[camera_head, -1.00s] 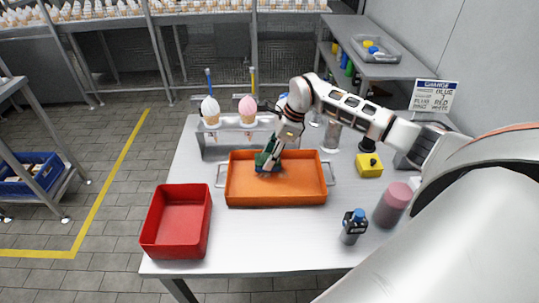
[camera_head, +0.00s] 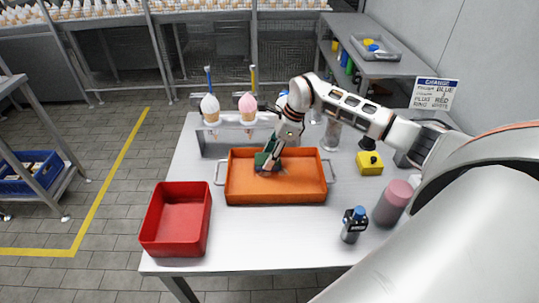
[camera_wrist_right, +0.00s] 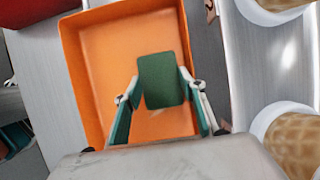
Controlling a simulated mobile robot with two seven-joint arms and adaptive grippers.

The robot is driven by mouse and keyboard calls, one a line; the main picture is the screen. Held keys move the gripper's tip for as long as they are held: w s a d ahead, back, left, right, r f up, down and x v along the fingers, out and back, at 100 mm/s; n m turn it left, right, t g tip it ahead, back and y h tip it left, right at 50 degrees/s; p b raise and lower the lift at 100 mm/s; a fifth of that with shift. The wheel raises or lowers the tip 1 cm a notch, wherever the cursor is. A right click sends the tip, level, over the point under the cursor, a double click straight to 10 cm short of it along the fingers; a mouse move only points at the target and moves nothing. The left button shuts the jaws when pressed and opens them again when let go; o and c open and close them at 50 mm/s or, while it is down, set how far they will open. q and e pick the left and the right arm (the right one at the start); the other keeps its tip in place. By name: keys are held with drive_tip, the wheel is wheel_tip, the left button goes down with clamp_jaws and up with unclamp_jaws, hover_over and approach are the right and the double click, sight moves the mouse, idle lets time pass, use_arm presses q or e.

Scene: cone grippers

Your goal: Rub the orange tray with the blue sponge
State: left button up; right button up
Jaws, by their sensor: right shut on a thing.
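The orange tray (camera_head: 300,182) lies flat on the table, with a grey handle at each end. My right gripper (camera_head: 268,162) reaches down inside it, left of the tray's middle and towards the back. In the right wrist view, its green-padded fingers stand on either side of a dark green block (camera_wrist_right: 163,80). This block seems to be the sponge's top face; little blue shows there. The gripper is shut on it. In the head view the sponge (camera_head: 265,170) is mostly covered by the fingers and appears low against the tray floor. My left gripper is out of view.
A red bin (camera_head: 178,222) stands front left. A yellow block (camera_head: 370,163), a pink-topped bottle (camera_head: 393,203) and a blue-capped bottle (camera_head: 353,225) stand on the right. The front middle is clear.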

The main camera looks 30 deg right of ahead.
drive_tip(key=shift+f+b, duration=0.3)
drive_tip(key=shift+f, duration=0.3)
drive_tip(key=shift+s, duration=0.1)
drive_tip(key=shift+s+a+r+p, duration=0.1)
drive_tip(key=shift+s+a+p, duration=0.3)
drive_tip(key=shift+s, duration=0.15)
drive_tip(key=shift+s+a+p, duration=0.35)
drive_tip(key=shift+s+p, duration=0.05)
drive_tip(key=shift+s, duration=0.15)
drive_tip(key=shift+s+a, duration=0.2)
drive_tip(key=shift+s, duration=0.15)
drive_tip(key=shift+f, duration=0.2)
